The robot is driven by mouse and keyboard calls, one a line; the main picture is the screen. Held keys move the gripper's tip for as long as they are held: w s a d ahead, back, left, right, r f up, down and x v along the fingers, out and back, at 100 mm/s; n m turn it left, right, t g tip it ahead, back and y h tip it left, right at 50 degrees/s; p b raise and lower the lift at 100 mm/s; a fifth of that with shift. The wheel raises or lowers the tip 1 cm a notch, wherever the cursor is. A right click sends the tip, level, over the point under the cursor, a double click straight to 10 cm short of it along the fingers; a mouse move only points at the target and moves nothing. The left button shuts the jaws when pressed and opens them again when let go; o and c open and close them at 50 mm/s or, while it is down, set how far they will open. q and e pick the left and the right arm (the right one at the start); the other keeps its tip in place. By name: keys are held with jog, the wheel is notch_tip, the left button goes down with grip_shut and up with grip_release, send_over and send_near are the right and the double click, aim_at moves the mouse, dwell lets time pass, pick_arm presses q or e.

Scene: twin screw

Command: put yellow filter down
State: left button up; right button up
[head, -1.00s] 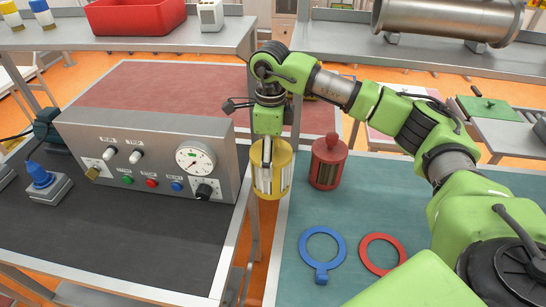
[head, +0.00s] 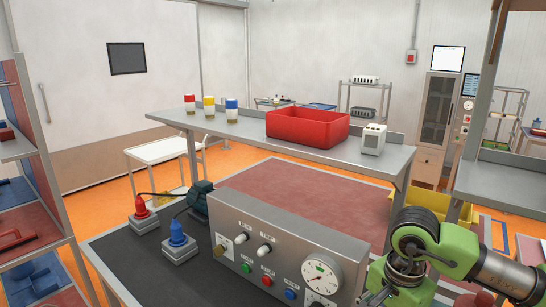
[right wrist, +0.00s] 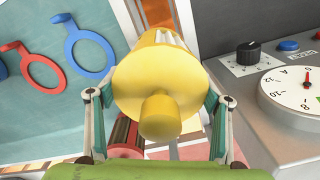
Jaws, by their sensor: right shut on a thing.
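The yellow filter (right wrist: 150,85), a cylinder with a round knob on its near end, is held between the two fingers of my right gripper (right wrist: 155,108) in the right wrist view. It appears held above the gap between the teal bench top (right wrist: 50,105) and the grey control panel (right wrist: 258,110). In the head view only the wrist part of my right arm shows at the lower right; its fingers and the filter are out of frame. My left gripper is in neither view.
A red filter (right wrist: 123,132) is partly hidden behind the yellow one. A blue ring tool (right wrist: 107,50) and a red ring tool (right wrist: 32,58) lie on the teal top. The head view shows a red bin (head: 307,127) on a raised shelf and blue (head: 178,240) and red (head: 142,212) plugs.

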jog(key=s+a+f+n+b, duration=0.1)
jog(key=s+a+f+n, duration=0.1)
jog(key=s+n, duration=0.7)
jog(key=n, duration=0.3)
jog(key=shift+s+a+b, duration=0.15)
jog(key=shift+a+b, duration=0.15)
jog(key=shift+a+f, duration=0.1)
jog(key=shift+f, duration=0.05)
